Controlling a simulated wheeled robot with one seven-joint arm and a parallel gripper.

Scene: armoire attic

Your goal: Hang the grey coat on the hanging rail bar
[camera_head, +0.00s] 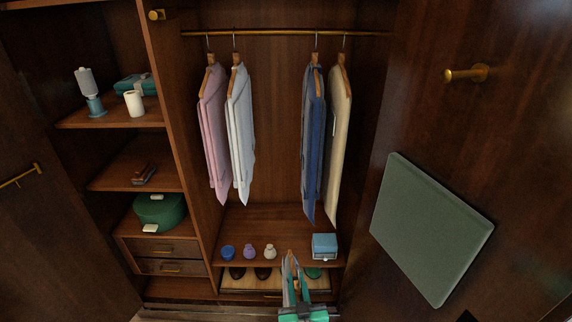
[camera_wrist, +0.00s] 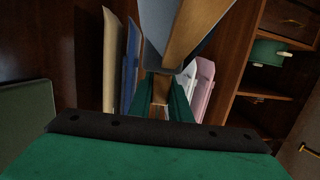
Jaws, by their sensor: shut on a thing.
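The hanging rail bar (camera_head: 275,33) runs across the top of the wardrobe's middle bay in the head view. My gripper (camera_head: 296,287) is low at the front of that bay, far below the bar. It is shut on the wooden hanger (camera_wrist: 193,30) of the grey coat (camera_wrist: 152,60). In the wrist view, the green fingers (camera_wrist: 163,97) close around the hanger, and grey cloth shows on both sides of it. In the head view, the coat (camera_head: 287,274) is seen nearly edge-on and is partly hidden by the gripper.
A pink garment (camera_head: 212,130) and a pale one (camera_head: 239,125) hang left; a blue one (camera_head: 313,140) and a cream one (camera_head: 340,130) hang right. The bar between them is clear. Below are small jars (camera_head: 249,251) and a blue box (camera_head: 324,246). Open doors flank the bay.

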